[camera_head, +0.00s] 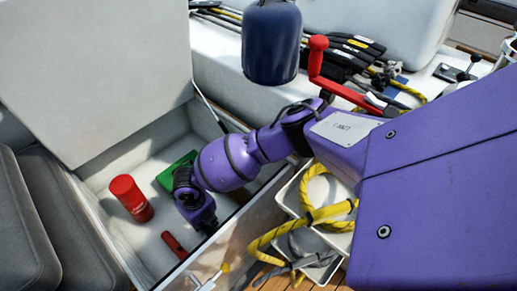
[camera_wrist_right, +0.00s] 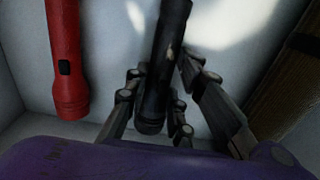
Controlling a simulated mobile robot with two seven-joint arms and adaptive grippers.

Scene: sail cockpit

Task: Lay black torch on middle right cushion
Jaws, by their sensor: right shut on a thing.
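My right arm reaches down into an open white locker in the head view, with the right gripper (camera_head: 207,222) low inside it. In the right wrist view the right gripper (camera_wrist_right: 163,85) has its fingers on both sides of the black torch (camera_wrist_right: 164,55) and is shut on it. The torch is near the locker floor; I cannot tell whether it touches. In the head view the torch is hidden or too dark to tell from the gripper. Grey cushions (camera_head: 42,225) show at the left edge; I cannot tell which is the middle right one. My left gripper is out of view.
In the locker (camera_head: 151,240) are a red canister (camera_head: 132,198), a green object (camera_head: 176,172) and a red torch (camera_head: 174,244), also in the wrist view (camera_wrist_right: 66,60). The raised lid (camera_head: 100,75) stands behind. White bins (camera_head: 330,190) with yellow rope (camera_head: 330,212) are right.

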